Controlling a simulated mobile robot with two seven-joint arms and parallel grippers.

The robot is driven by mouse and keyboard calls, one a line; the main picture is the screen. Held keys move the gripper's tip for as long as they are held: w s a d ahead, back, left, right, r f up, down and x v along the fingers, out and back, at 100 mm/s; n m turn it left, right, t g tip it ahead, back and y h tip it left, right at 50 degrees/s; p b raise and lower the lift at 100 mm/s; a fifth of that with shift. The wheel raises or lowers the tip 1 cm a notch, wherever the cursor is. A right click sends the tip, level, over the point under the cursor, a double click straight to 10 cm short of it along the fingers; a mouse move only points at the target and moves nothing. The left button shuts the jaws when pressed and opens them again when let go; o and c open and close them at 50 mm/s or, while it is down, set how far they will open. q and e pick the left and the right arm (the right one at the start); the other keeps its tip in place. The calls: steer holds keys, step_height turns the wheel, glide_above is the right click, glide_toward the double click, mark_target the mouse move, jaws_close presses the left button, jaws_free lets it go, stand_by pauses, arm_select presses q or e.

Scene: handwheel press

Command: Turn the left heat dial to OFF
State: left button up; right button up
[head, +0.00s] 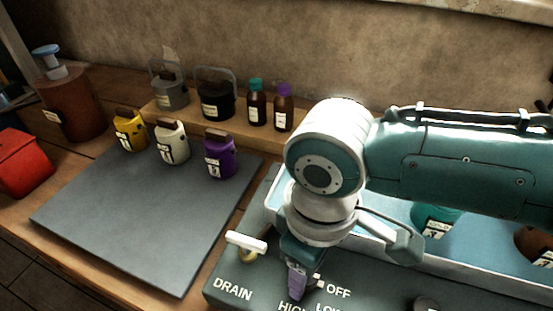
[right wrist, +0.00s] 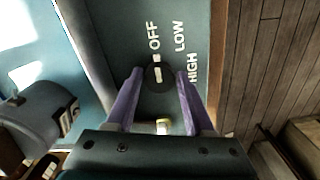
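The left heat dial (right wrist: 157,76) is a dark round knob on the teal panel, with OFF, LOW and HIGH lettered around it. In the right wrist view, a white mark on the dial and another at its edge line up toward OFF. My right gripper (right wrist: 160,74) is open, with its purple fingers on either side of the dial and small gaps seeming to show. In the head view my right gripper (head: 302,290) points down at the panel and hides most of the dial. My left gripper is not in view.
A white-handled drain lever (head: 246,243) stands left of the dial. Another dial (head: 425,303) is at the right. The teal basin (head: 375,252) lies behind the panel. A grey mat (head: 150,225) is bare in front of yellow, white and purple jars.

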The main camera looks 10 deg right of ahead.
steer(key=o, duration=0.3)
step_height(320, 180, up, 10)
steer(key=p, duration=0.1)
steer(key=shift+p, duration=0.4)
stand_by(0.3)
